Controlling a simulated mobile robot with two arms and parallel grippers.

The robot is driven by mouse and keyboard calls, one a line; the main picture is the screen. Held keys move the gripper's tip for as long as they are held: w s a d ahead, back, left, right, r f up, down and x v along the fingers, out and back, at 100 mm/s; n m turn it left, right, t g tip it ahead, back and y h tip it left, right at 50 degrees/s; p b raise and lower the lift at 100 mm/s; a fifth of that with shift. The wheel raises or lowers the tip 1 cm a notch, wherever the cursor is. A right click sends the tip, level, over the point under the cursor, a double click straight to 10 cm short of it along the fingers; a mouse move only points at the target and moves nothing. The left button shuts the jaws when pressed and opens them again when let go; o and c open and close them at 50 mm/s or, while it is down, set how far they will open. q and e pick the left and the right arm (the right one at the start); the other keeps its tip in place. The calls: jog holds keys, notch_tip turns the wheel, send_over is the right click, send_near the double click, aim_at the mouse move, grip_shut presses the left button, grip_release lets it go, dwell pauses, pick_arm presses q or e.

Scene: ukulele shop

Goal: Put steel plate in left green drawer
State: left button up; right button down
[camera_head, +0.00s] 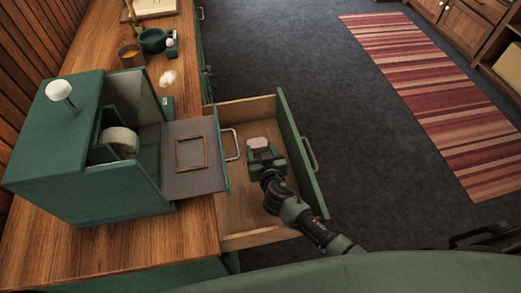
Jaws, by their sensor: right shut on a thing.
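A wooden drawer (238,204) with a green front (302,150) and metal handle is pulled out from the counter. My right gripper (262,154) is over the drawer opening and shut on a small pale piece, which looks like the steel plate (258,142). The piece shows just beyond the fingers, within the drawer's outline. I cannot tell whether it touches the drawer floor. The fingers hide part of it. My left gripper is not in view.
A green box (70,150) with a white knob stands on the wooden counter (110,237); its grey tray (189,180) juts out beside the drawer. A bowl (153,41) and a cup (131,56) stand farther back. Floor right of the drawer is clear up to a striped rug (435,85).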

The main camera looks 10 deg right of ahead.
jog(key=shift+c, duration=1.4)
grip_release()
jog(key=shift+f, duration=0.1)
jog(key=shift+r+p, duration=0.5)
jog(key=shift+p, duration=0.05)
jog(key=shift+r+p, duration=0.5)
jog(key=shift+p, duration=0.1)
jog(key=v, duration=0.2)
jog(key=b+v, duration=0.1)
jog(key=v, duration=0.3)
jog(key=shift+s+f, duration=0.15)
jog(key=shift+s, duration=0.55)
